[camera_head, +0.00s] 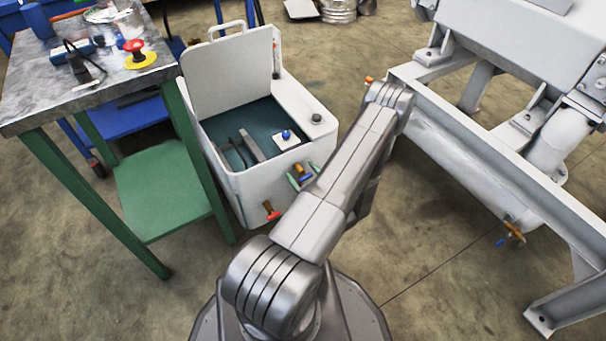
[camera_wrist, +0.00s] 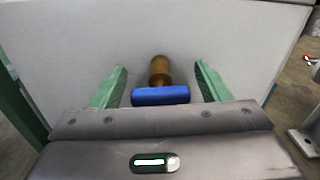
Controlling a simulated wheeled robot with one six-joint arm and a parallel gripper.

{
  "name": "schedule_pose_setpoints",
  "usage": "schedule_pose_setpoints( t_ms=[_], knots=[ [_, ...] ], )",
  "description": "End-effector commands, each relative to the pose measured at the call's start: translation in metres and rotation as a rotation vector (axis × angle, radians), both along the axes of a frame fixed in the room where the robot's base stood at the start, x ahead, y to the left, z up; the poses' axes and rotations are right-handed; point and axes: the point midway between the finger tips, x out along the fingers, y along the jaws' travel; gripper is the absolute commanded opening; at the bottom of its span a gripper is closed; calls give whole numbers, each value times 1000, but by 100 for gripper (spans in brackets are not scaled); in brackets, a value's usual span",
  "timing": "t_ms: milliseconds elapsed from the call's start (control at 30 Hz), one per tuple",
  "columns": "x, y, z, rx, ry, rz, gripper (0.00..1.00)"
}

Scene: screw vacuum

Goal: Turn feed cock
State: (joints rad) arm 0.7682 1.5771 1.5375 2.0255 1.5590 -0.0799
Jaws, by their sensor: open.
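A cock with a blue bar handle (camera_wrist: 160,96) and a brass stem (camera_wrist: 159,70) sticks out of the white side wall of a box-shaped machine (camera_head: 236,187). The handle lies level across the wrist view. My gripper (camera_wrist: 160,68) has its two green fingers open, one on each side of the cock, with a gap to the handle on both sides. In the head view, my gripper (camera_head: 302,176) shows only as green fingertips beside my arm, at the machine's right side. The rest of it is hidden behind my arm. The pictures do not label which cock is the feed cock.
A red-handled cock (camera_head: 271,211) sits lower on the same machine. The machine's lid (camera_head: 230,75) stands open. A green-legged workbench (camera_head: 140,85) is close on the left. A grey steel frame (camera_head: 480,150) with another brass cock (camera_head: 514,232) is on the right.

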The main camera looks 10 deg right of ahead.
Motion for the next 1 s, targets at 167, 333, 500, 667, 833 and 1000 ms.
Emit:
schedule_pose_setpoints(
  t_ms=[167, 333, 500, 667, 833, 1000],
  knots=[
    [0, 0, 0, 0, 0, 0, 67],
    [0, 0, 0, 0, 0, 0, 34],
    [0, 0, 0, 9, 4, 1, 24],
    [0, 0, -1, 81, 29, 1, 24],
    [0, 0, 0, 115, 42, 1, 24],
    [0, 0, 0, 115, 42, 1, 25]
  ],
)
